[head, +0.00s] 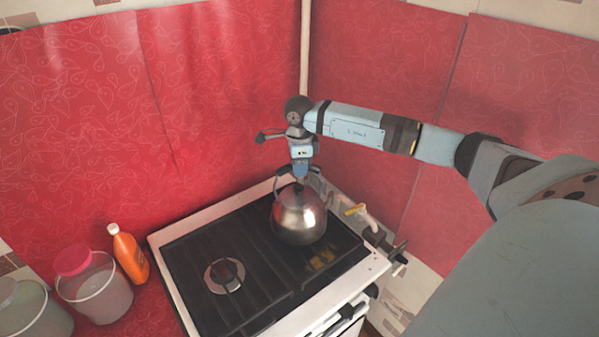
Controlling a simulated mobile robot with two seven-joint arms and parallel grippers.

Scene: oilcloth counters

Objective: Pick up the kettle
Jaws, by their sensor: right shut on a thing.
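A shiny metal kettle (299,217) is at the back right part of the black stove top, upright. My right gripper (298,181) points down at the kettle's top and is shut on its dark handle (279,181). The fingertips are small and partly hidden against the handle. I cannot tell whether the kettle's base touches the grate. My left gripper is not in view.
The stove (200,292) has a bare burner (224,275) at the front left. An orange bottle (130,256) and a pink-lidded container (97,288) stand left of it. Red oilcloth walls (230,80) close off the corner behind.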

